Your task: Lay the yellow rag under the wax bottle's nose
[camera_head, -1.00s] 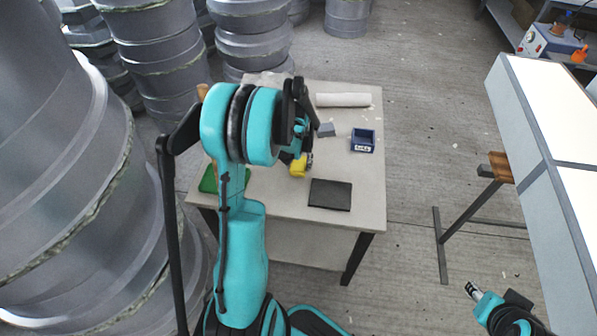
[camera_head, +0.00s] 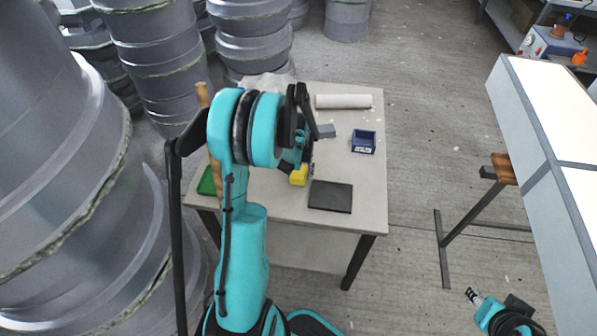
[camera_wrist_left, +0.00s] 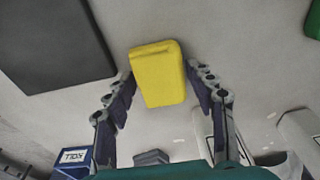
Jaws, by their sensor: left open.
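The yellow rag (camera_head: 298,175) looks like a small folded pad on the table, left of the dark flat mat. In the left wrist view the rag (camera_wrist_left: 158,78) lies between the fingertips of my left gripper (camera_wrist_left: 160,76). That gripper (camera_head: 301,165) is open, with one finger on each side of the rag; whether the fingers touch it I cannot tell. A pale, bottle-like shape (camera_wrist_left: 204,132) shows behind the right finger in the wrist view. I cannot tell if it is the wax bottle; my arm hides that area in the head view. My right gripper (camera_head: 472,295) is low at the right.
On the table (camera_head: 285,210) are a dark mat (camera_head: 330,196), a blue bin (camera_head: 364,142), a grey block (camera_head: 326,131), a white roll (camera_head: 343,101) and a green item (camera_head: 206,182). Large grey moulds (camera_head: 60,180) stand close at left. A light table (camera_head: 545,125) stands at right.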

